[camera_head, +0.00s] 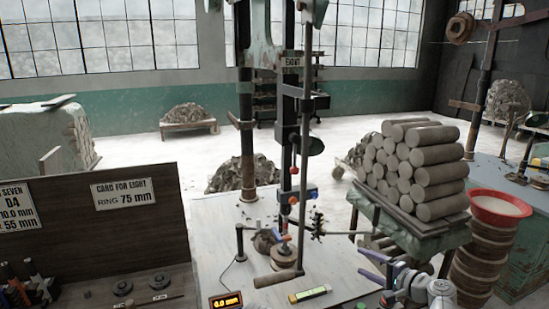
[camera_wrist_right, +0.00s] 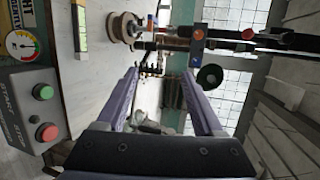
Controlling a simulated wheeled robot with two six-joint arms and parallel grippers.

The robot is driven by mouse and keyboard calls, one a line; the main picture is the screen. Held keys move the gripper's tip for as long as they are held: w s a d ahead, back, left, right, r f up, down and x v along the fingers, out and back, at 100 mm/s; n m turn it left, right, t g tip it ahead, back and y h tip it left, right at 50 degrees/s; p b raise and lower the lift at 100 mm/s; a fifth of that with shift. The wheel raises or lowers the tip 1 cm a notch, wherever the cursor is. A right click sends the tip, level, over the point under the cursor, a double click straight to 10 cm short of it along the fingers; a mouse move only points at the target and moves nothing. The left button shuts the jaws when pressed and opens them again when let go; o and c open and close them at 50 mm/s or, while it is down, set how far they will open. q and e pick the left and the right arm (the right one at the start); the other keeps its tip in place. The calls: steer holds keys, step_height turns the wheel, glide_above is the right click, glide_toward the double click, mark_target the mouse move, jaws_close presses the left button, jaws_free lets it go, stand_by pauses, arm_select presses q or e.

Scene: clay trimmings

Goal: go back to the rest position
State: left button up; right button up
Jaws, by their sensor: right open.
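My right gripper (camera_head: 366,264) is at the lower right of the head view, with its purple fingers spread. In the right wrist view its two fingers (camera_wrist_right: 161,76) stand apart with nothing between them. My left gripper is in neither view.
A stack of clay cylinders (camera_head: 420,165) stands on a green-edged stand behind my right gripper. A red-rimmed bowl (camera_head: 499,206) tops a stack at the right. A dark board (camera_head: 115,225) stands at the left. A control box with green and red buttons (camera_wrist_right: 30,108) shows in the wrist view.

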steer(key=s+a+f+n+g+h, duration=0.1)
steer(key=s+a+f+n+g, duration=0.45)
steer(key=a, duration=0.45)
steer(key=s+a+f+n+g+h, duration=0.1)
steer(key=s+a+f+n+g, duration=0.35)
steer(key=a+f, duration=0.35)
steer(key=s+a+f+n+g+h, duration=0.1)
steer(key=s+n+h, duration=0.2)
steer(key=s, duration=0.3)
steer(key=s+a+f+n+g+h, duration=0.1)
steer(key=s+f+n+h, duration=0.1)
steer(key=s+h, duration=0.2)
steer(key=shift+s+a+n+g+h, duration=0.25)
steer(key=shift+s+n+g+h, duration=0.15)
steer(key=shift+s, duration=0.95)
